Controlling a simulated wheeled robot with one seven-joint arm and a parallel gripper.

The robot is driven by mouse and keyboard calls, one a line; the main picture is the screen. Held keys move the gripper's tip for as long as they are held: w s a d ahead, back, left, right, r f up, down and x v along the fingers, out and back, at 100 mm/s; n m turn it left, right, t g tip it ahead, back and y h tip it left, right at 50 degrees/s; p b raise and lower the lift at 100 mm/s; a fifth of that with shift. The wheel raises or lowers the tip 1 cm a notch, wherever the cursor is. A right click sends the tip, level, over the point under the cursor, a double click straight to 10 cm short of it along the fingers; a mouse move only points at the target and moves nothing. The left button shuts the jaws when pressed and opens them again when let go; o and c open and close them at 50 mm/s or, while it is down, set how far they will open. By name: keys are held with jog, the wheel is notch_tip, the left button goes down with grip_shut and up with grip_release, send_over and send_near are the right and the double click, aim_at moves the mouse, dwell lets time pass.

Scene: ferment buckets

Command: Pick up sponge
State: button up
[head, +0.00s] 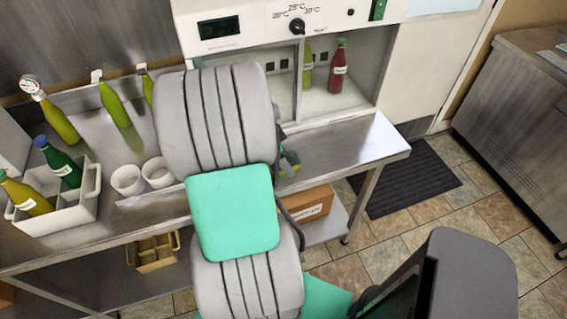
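A small green and yellowish thing (289,163), perhaps the sponge, shows on the steel counter just right of my arm. It is mostly hidden, and I cannot make out its shape. My gripper is largely behind my own grey and teal arm links, which fill the middle of the view. Only a few dark bits of the arm's end show beside that small thing. I cannot see the fingertips, or whether they touch or hold anything.
The steel counter (345,150) is clear to the right. At left stand a white crate (62,215) with bottles, two white cups (127,180) and tilted green bottles (114,103). A white cabinet (345,108) holds a red bottle (338,68). A cardboard box (309,205) sits below.

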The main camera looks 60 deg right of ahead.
aim_at(288, 158)
jog(key=shift+c, duration=0.4)
jog(key=c, duration=1.3)
jog(key=shift+r, duration=0.1)
jog(key=shift+c, duration=0.2)
jog(key=shift+r, duration=0.2)
notch_tip(288, 158, up, 2)
jog(key=shift+d+r+b, duration=0.1)
jog(key=shift+r+b, duration=0.1)
jog(key=shift+b, duration=0.45)
jog(key=w+a+r, duration=0.1)
jog(key=a+r, duration=0.9)
jog(key=a, duration=0.4)
jog(key=shift+w+b, duration=0.35)
jog(key=shift+b, duration=0.1)
